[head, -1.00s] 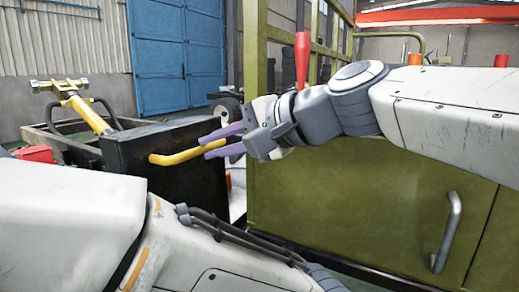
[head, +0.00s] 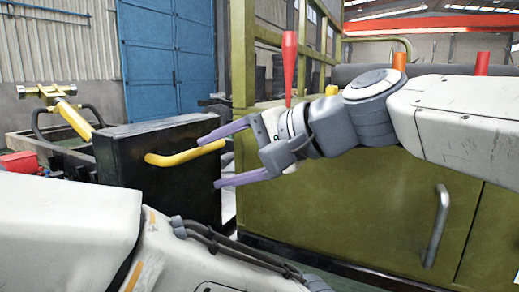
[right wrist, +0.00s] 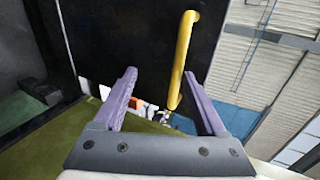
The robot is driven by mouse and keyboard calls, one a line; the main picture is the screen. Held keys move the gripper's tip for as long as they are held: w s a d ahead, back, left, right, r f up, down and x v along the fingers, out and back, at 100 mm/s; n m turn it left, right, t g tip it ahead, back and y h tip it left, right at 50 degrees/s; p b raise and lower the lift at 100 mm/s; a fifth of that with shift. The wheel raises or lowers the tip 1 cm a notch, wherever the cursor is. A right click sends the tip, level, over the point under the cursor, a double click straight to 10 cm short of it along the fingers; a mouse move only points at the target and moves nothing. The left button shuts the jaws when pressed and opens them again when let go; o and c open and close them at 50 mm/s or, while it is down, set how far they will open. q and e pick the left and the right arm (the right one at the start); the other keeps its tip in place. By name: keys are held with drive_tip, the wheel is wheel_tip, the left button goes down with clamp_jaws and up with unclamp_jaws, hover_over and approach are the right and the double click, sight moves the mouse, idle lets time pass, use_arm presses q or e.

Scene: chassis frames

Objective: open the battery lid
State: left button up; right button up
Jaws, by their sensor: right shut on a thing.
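The black lid (head: 160,192) is a thick panel standing upright left of the green body, with a bent yellow handle (head: 187,153) on the face toward my right gripper. My right gripper (head: 208,162) has its two purple fingers spread wide, one above and one below the handle in the head view. In the right wrist view, the handle (right wrist: 182,62) shows between the fingers (right wrist: 160,74), nearer the right one, with clear space to the left one. Whether a finger touches it I cannot tell. My left arm fills the lower left; its gripper is out of view.
The olive-green body (head: 340,200) with a grey grab handle (head: 437,225) stands below and right of my right arm. A red upright piece (head: 289,62) rises just behind my right wrist. A yellow post (head: 70,112) and a red box (head: 20,163) are at left.

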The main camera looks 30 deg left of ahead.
drive_tip(key=shift+s+f, duration=0.1)
drive_tip(key=shift+f, duration=0.35)
use_arm(q)
drive_tip(key=shift+r+p, duration=0.95)
drive_tip(key=shift+p, duration=0.05)
use_arm(e)
drive_tip(key=v, duration=1)
drive_tip(key=shift+d+r, duration=0.2)
drive_tip(key=shift+r, duration=0.3)
